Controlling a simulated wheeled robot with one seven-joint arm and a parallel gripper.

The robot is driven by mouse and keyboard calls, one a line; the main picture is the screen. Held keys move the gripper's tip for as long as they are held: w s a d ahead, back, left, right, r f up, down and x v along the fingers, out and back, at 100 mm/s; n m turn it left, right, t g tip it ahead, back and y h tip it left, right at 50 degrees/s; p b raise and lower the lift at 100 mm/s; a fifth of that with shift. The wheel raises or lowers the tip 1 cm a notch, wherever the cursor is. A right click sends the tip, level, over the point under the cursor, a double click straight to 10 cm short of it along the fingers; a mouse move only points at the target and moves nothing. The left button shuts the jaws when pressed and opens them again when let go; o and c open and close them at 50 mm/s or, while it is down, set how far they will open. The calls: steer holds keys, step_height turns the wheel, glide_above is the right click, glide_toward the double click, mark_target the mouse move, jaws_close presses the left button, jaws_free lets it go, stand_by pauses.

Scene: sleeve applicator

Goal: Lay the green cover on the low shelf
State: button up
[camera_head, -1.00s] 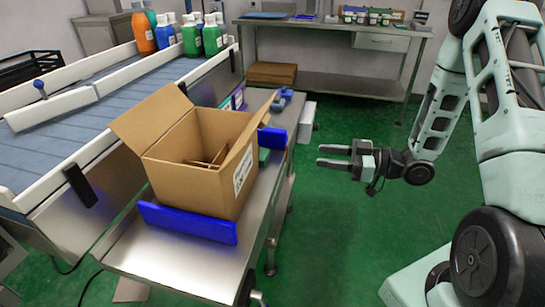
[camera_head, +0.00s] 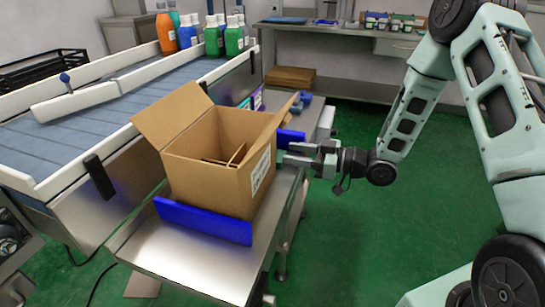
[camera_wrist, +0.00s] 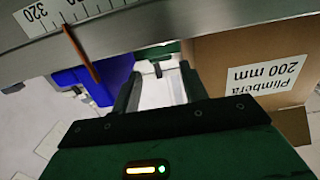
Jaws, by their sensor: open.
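My gripper (camera_head: 298,153) is open, its fingers pointing left at the right side of the open cardboard box (camera_head: 215,190) on the steel bench. In the wrist view its two fingers (camera_wrist: 157,88) are spread, with a pale patch between them. A small dark green piece (camera_wrist: 163,50) shows beyond the fingers, between a blue block (camera_wrist: 85,80) and the box (camera_wrist: 225,62); I cannot tell if it is the green cover. In the head view the box and gripper hide that spot. A low shelf (camera_head: 345,88) runs under the back workbench, with flat brown cardboard (camera_head: 290,77) at its left end.
A blue guide (camera_head: 203,221) stands in front of the box. The conveyor (camera_head: 85,125) with bottles is at left. A scale (camera_wrist: 70,12) crosses the wrist view. Green floor (camera_head: 350,240) is clear at right.

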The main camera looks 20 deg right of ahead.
mark_target(281, 152)
steer(key=x, duration=0.4)
steer(key=shift+a+f, duration=0.1)
steer(key=c, duration=0.8)
